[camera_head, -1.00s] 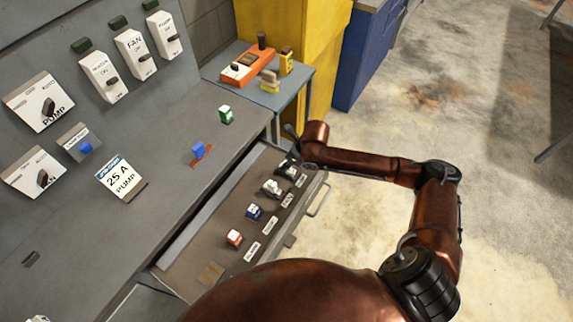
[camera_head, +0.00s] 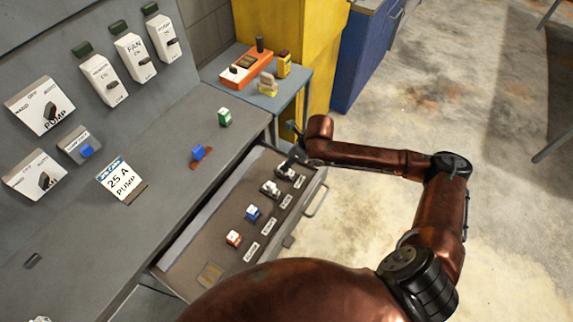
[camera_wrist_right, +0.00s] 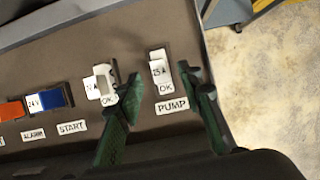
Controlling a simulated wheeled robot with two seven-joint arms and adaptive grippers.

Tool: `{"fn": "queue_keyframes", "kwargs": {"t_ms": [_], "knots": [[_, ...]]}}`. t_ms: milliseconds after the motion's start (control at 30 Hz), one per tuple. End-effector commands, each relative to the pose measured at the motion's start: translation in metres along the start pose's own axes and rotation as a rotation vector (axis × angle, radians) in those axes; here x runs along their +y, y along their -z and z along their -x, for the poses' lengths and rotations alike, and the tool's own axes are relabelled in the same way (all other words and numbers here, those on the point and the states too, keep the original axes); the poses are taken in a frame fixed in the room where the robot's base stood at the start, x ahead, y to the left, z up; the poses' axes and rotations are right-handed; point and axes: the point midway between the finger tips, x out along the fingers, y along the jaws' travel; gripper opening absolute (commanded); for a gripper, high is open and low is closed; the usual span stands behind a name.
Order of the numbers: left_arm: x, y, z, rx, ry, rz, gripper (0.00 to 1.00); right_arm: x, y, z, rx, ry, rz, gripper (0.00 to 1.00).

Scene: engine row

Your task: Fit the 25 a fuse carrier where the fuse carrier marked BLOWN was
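The white 25 A fuse carrier (camera_wrist_right: 160,72) sits in the open drawer (camera_wrist_right: 40,70), above an OK mark and a PUMP label, in the right wrist view. My right gripper (camera_wrist_right: 163,92) is open, its dark green fingers on either side of that carrier, with no visible grip on it. A 25 A PUMP card (camera_head: 120,181) lies on the grey console, beside a dark strip. No BLOWN marking is readable. My left gripper is not in view.
The drawer also holds another white carrier (camera_wrist_right: 102,84), a blue one (camera_wrist_right: 50,98) and a red one (camera_head: 233,238). A green-white block (camera_head: 225,116) and a blue block (camera_head: 198,152) are on the console. A side table (camera_head: 262,97) holds an orange device (camera_head: 247,67).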

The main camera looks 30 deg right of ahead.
Motion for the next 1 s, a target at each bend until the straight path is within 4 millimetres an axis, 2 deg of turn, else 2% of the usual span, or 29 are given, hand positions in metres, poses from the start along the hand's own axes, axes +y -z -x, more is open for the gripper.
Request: {"fn": "queue_keyframes", "kwargs": {"t_ms": [33,200,400,1000], "knots": [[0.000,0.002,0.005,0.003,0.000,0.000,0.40,-0.002,-0.001,0.015,-0.002,0.005,0.003,0.34],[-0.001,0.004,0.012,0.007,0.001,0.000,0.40,-0.001,-0.001,0.048,-0.001,0.003,0.002,0.34],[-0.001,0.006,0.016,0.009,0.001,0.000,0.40,-0.001,0.000,0.070,0.000,0.001,0.000,0.34],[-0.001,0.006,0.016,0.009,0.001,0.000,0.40,0.000,0.000,0.074,0.000,-0.001,-0.001,0.34]]}}
